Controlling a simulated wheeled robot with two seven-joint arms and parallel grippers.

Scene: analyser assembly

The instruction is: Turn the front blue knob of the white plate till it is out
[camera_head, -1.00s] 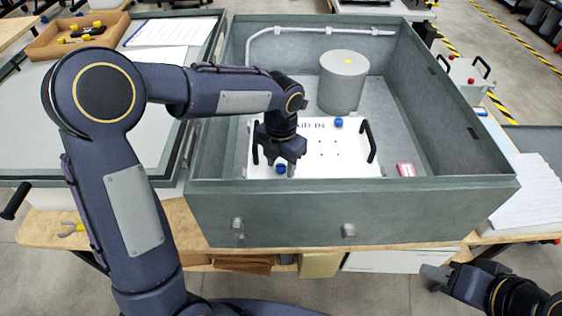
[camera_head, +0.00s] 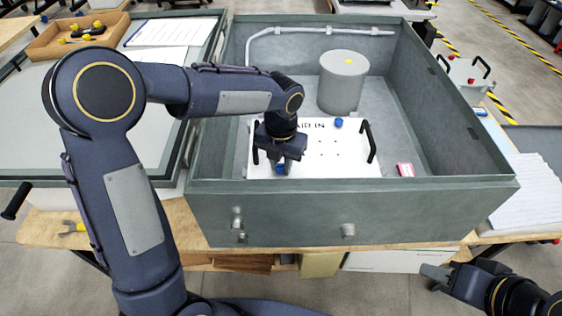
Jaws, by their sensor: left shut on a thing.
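The white plate (camera_head: 335,160) lies in the grey open box, with dark handles at its left and right sides. The front blue knob (camera_head: 281,169) is near the plate's front edge, directly below my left gripper (camera_head: 280,164). My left gripper is shut on this knob, and the fingers partly hide it. A second blue knob (camera_head: 339,122) is at the plate's back edge, untouched. My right gripper (camera_head: 434,277) is outside the box at the lower right, away from the plate; its jaw opening is not clear.
The grey box (camera_head: 350,205) has raised walls around the plate. A grey cylinder (camera_head: 343,82) stands behind the plate. A small red-and-white item (camera_head: 405,170) lies on the box floor to the right. A wooden tray (camera_head: 78,38) sits at the back left.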

